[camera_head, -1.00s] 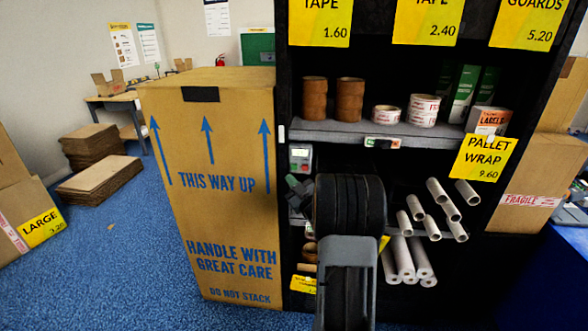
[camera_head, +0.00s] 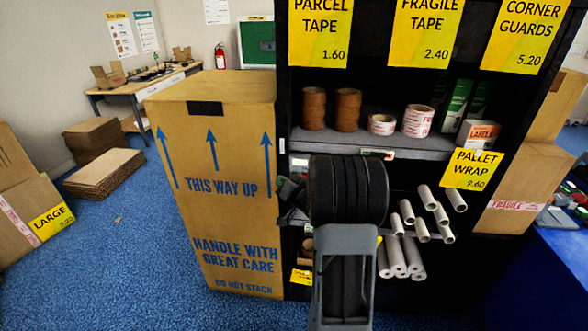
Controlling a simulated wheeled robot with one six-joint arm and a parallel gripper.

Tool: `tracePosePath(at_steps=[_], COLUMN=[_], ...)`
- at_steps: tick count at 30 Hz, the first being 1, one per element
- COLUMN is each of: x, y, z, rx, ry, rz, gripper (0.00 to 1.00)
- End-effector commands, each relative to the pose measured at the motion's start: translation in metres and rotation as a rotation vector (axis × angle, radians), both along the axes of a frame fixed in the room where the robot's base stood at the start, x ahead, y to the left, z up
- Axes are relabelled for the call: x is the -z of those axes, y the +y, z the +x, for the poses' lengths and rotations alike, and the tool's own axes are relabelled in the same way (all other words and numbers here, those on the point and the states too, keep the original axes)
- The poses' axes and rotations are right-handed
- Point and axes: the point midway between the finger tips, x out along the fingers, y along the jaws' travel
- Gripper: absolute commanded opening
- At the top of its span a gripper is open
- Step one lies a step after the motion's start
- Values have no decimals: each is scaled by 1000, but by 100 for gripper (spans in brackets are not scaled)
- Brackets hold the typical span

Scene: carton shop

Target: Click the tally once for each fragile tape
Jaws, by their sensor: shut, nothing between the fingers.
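The fragile tape is white with red print. A low roll (camera_head: 382,124) and a taller stack (camera_head: 419,121) stand side by side on the upper shelf, under the yellow "FRAGILE TAPE 2.40" sign (camera_head: 428,30). What looks like the tally, a small grey device (camera_head: 299,162), is at the shelf's left post, mostly hidden behind my arm and gripper. My gripper (camera_head: 287,190) is shut and empty, just in front of and below that device. I cannot tell whether it touches it.
Brown tape rolls (camera_head: 347,109) stand left of the fragile tape on the grey shelf (camera_head: 450,151). White tubes (camera_head: 408,255) fill the lower shelf. A tall carton (camera_head: 215,180) stands close left.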

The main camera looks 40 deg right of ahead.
Motion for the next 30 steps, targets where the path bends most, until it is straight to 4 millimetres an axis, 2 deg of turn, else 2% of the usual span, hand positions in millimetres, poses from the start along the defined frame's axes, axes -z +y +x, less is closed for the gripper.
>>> tracePosePath(at_steps=[6,15,22,30], x=[16,44,51,51], y=[1,-3,-6,-6], z=[-9,-20,-23,-23], rx=[106,304,397,418], ry=[152,255,263,255], rz=[487,1012,1230,1303], gripper=[0,0,0,0])
